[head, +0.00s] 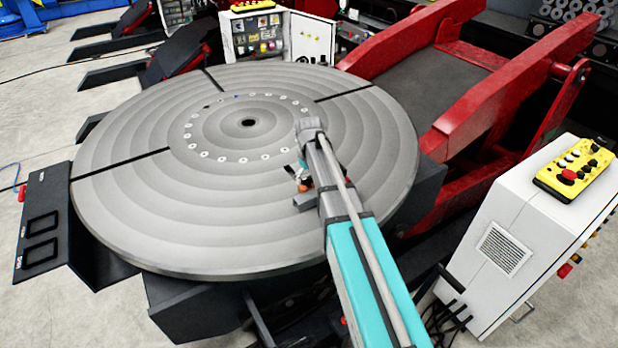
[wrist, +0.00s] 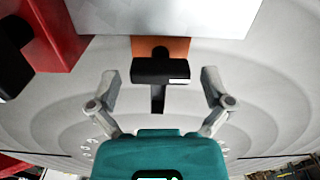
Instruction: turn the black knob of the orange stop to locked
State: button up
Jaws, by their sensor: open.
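In the wrist view the orange stop (wrist: 146,46) lies against a pale metal plate (wrist: 165,14). Its black knob (wrist: 160,70) has a wide bar with a narrow part pointing down the picture, and a small white mark at the bar's right end. My gripper (wrist: 160,80) is open, one finger on each side of the knob, with a visible gap on both sides. I cannot tell how far the fingertips are from it in depth. In the head view my arm hides most of the stop; a small orange patch (head: 306,183) shows beside it.
A red block (wrist: 48,35) with its own black knob (wrist: 13,60) stands left in the wrist view. The round grey turntable (head: 130,210) spreads beneath. A white cabinet (head: 530,250) with a yellow control box (head: 574,168) stands at right. Red frame arms (head: 480,80) rise behind.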

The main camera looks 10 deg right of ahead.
aim_at(309, 177)
jog(key=n, duration=0.7)
jog(key=shift+n, duration=0.4)
notch_tip(309, 177, up, 14)
jog(key=p, duration=1.4)
jog(key=s+f+m+b, duration=0.4)
jog(key=s+m, duration=0.2)
jog(key=s, duration=0.5)
jog(key=s+f+m+b, duration=0.4)
jog(key=s+m, duration=0.2)
jog(key=s, duration=0.5)
jog(key=shift+a+f+m+b, duration=0.3)
jog(key=shift+a+f+b, duration=0.05)
jog(key=shift+f+b, duration=0.05)
